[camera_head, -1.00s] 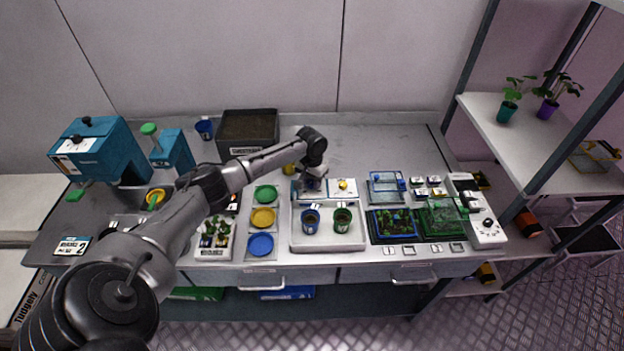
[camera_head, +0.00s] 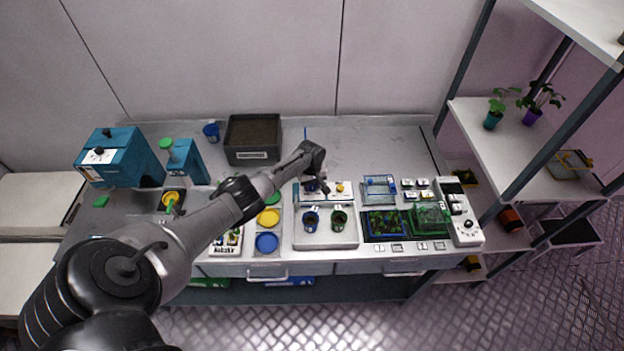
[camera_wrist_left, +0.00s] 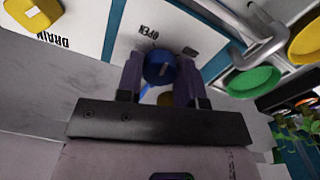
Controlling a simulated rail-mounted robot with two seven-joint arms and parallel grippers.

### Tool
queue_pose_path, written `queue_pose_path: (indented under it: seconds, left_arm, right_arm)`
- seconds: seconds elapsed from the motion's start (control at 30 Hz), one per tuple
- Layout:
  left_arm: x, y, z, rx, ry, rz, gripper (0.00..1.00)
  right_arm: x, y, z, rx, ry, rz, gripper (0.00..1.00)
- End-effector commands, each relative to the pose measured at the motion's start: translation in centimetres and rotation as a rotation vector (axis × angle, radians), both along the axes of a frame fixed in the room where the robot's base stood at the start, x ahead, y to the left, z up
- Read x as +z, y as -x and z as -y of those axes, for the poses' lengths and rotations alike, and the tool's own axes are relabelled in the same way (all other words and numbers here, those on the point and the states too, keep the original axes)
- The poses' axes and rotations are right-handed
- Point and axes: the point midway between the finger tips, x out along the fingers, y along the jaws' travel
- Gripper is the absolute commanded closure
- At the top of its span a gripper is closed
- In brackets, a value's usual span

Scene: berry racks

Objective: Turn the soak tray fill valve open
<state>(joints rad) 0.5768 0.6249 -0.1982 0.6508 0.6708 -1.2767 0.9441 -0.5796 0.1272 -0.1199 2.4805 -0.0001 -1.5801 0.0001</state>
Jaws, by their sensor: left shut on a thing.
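The fill valve's round blue knob (camera_wrist_left: 160,68) sits on the white valve panel (camera_wrist_left: 205,42), with a short blue pointer towards the lower left in the wrist view. The printed word OPEN is beside it. My left gripper (camera_wrist_left: 158,80) is shut on the knob, a purple-grey finger on either side. In the head view my left gripper (camera_head: 316,184) is over the left part of the panel and hides most of the knob. The yellow DRAIN knob (camera_head: 340,187) is to its right.
Coloured saucers (camera_head: 267,242) stand left of the tray. Blue and green crates (camera_head: 430,222) and a white control box (camera_head: 466,232) stand to the right. A dark soil bin (camera_head: 252,140) is behind. The bench behind the panel is mostly clear.

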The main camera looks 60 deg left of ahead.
Motion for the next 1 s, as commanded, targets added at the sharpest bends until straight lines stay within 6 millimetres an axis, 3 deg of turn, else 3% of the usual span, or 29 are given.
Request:
queue_pose_path:
  seconds: [0.1, 0.5, 1.0]
  left_arm:
    - [0.4, 0.0, 0.1, 0.112, 0.003, -0.001, 0.89]
    - [0.2, 0.0, 0.0, 0.449, 0.001, 0.000, 0.89]
    - [0.1, 0.0, 0.0, 0.659, -0.001, 0.001, 0.89]
  right_arm:
    - [1.2, 0.0, 0.0, 0.000, 0.000, 0.000, 0.17]
    - [2.8, 0.0, -0.2, -0.004, -0.007, -0.001, 0.17]
    - [3.3, 0.0, -0.3, -0.007, -0.011, -0.002, 0.17]
